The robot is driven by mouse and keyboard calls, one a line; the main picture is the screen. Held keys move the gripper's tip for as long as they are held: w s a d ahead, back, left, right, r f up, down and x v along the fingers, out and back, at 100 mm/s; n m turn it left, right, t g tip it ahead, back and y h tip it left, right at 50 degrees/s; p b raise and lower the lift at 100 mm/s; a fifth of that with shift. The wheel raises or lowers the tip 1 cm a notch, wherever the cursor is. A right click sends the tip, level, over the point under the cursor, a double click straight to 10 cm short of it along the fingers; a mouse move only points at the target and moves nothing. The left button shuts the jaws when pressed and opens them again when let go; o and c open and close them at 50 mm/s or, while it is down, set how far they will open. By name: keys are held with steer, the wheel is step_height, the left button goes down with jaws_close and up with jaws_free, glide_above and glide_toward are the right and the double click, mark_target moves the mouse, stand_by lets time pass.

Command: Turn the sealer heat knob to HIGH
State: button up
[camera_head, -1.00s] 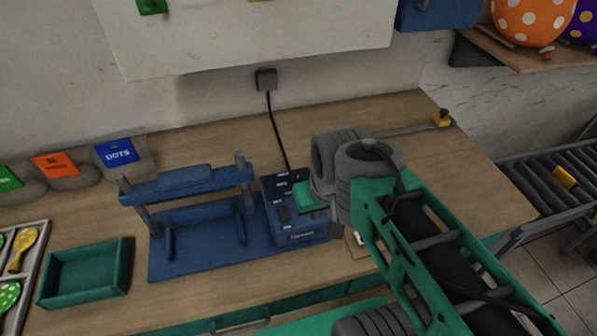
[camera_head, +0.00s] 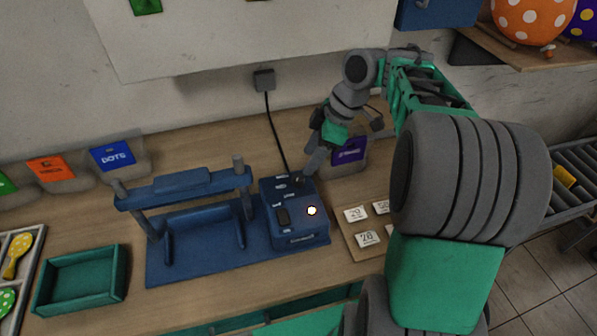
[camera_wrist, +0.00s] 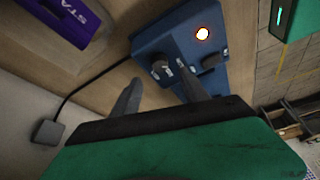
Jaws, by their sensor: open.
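The blue sealer (camera_head: 185,250) stands on the wooden bench, with its control box (camera_head: 310,234) at its right end. The dark heat knob (camera_wrist: 161,69) shows on the box in the wrist view; in the head view the fingers partly hide it. My gripper (camera_wrist: 157,77) is open, and it also shows in the head view (camera_head: 308,172) at the back of the box. In the wrist view the knob appears between the two fingertips. I cannot tell whether they touch it. The knob's setting is too small to read. A round lamp (camera_head: 312,211) on the box glows white.
A black cable (camera_head: 277,135) runs from the box to a wall socket (camera_head: 264,79). A purple packet (camera_head: 348,151) stands behind my gripper. Number cards (camera_head: 355,214) lie on a board right of the box. A green tray (camera_head: 82,280) sits at left.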

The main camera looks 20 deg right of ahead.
mark_target(298, 177)
steer(key=x, duration=0.7)
steer(key=shift+f, duration=0.1)
steer(key=shift+c, duration=0.5)
jaws_close()
